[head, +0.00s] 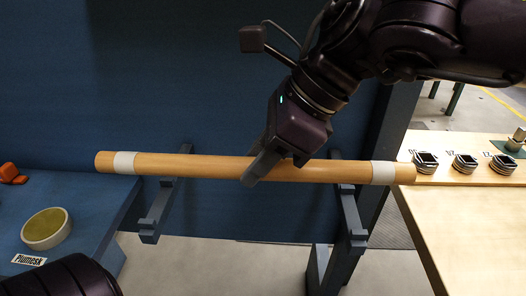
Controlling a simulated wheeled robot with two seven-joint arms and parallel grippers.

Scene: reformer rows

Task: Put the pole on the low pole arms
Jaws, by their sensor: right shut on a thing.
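The pole (217,167) is a long wooden rod with a white band near each end. It lies nearly level across the head view. My right gripper (258,168) comes down from the upper right and is shut on the pole near its middle. Two blue-grey pole arms, a left one (158,212) and a right one (351,218), stick out from the blue wall towards me. The pole crosses over both near their wall ends in the picture. I cannot tell whether it touches them. My left gripper is out of view; only part of my left arm shows at the bottom left.
A blue bench (88,204) at left holds a round bowl (46,228) with a greenish inside, a "Plumesk" label (28,260) and an orange item (10,173). A wooden table (475,225) at right carries several dark square items (465,163), close to the pole's right end.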

